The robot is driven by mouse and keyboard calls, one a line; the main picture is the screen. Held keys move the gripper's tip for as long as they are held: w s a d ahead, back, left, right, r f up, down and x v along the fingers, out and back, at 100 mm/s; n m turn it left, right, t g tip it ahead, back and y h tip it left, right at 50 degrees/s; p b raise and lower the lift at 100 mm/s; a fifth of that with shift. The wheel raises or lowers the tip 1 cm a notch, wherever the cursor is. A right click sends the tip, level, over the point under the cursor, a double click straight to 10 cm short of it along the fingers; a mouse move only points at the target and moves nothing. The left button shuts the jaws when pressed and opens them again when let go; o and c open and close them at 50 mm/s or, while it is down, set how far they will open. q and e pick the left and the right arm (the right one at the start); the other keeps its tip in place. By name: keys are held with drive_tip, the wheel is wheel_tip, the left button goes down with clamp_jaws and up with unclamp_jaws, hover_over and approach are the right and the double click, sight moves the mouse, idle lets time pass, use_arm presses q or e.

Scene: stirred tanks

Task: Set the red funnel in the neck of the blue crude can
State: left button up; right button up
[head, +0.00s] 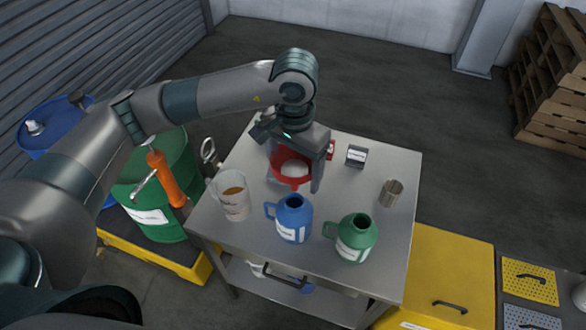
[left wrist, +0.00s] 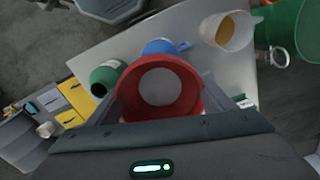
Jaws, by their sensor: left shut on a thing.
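The red funnel (head: 284,167) is held by my left gripper (head: 294,171), with its spout pointing down. It is above the table, just behind the blue can in the head view. In the left wrist view the funnel (left wrist: 188,90) sits between the two fingers of my left gripper (left wrist: 160,100). The blue crude can (head: 294,219) stands upright on the table with its neck open and empty. Its top is partly hidden behind the funnel in the left wrist view (left wrist: 160,47). My right gripper is not in view.
A green can (head: 354,240) stands right of the blue can, and a clear jug (head: 235,196) with amber liquid stands left of it. A metal cup (head: 391,193) and a small dark box (head: 356,156) are on the steel table (head: 327,179). A green drum (head: 165,180) stands left.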

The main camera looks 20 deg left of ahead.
sight(294, 188)
use_arm(q)
drive_tip(key=shift+f, duration=1.95)
drive_tip(key=shift+f+b, duration=1)
drive_tip(key=shift+b, duration=0.05)
drive_tip(key=shift+f+b, duration=1.9)
drive_tip(key=shift+b, duration=0.45)
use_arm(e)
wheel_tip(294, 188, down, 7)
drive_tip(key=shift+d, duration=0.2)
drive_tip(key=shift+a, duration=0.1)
use_arm(q)
drive_tip(key=o, duration=1.1)
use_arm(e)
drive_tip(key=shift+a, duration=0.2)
